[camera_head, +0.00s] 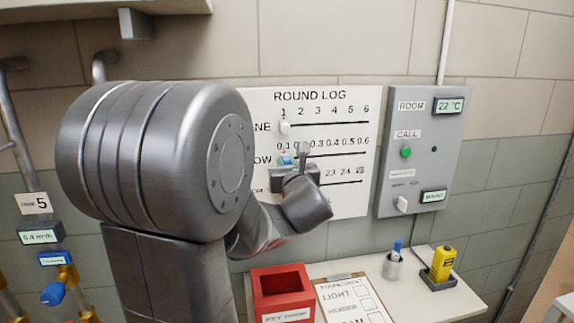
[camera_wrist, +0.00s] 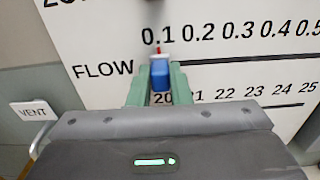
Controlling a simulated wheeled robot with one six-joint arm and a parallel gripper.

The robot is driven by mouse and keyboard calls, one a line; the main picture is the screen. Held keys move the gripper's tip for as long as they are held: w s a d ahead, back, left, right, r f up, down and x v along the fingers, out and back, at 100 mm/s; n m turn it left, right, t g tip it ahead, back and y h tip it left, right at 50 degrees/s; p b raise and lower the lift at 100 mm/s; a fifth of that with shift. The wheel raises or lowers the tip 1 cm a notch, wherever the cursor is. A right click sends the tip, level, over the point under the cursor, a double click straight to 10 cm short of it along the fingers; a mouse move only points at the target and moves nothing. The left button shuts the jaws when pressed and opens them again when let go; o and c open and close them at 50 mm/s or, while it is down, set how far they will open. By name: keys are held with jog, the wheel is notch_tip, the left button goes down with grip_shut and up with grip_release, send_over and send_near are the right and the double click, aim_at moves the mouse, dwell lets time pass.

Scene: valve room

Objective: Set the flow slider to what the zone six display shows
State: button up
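The flow slider has a blue knob (camera_wrist: 160,75) with a red pointer at about 0.1 in the wrist view. The green fingers of my gripper (camera_wrist: 159,84) are on both sides of the knob and appear to touch it. In the head view my gripper (camera_head: 290,165) is at the left part of the FLOW row on the round log board (camera_head: 345,200). My arm covers much of the board's left side. No zone six display shows. A sign reading 5 (camera_head: 36,203) stands above a display (camera_head: 40,237) that seems to read 0.4 m³/h.
The zone slider's white knob (camera_head: 284,128) is at 1. A grey panel (camera_head: 425,150) with a 22 °C display and a green button is right of the board. Below are a red box (camera_head: 282,290), a clipboard (camera_head: 350,300) and a yellow device (camera_head: 442,263). A VENT label (camera_wrist: 34,112) is left in the wrist view.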

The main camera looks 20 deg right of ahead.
grip_shut()
jog(key=d+b, duration=0.1)
jog(key=d, duration=0.1)
jog(key=s+d+b, duration=0.1)
jog(key=d, duration=0.1)
jog(key=shift+d+b, duration=0.2)
jog(key=shift+b, duration=0.15)
jog(key=o, duration=0.6)
grip_release()
jog(key=shift+o, duration=0.2)
jog(key=shift+s, duration=0.1)
jog(key=b+v, duration=0.2)
jog(key=v, duration=1.1)
jog(key=shift+s, duration=0.4)
jog(key=shift+w, duration=0.1)
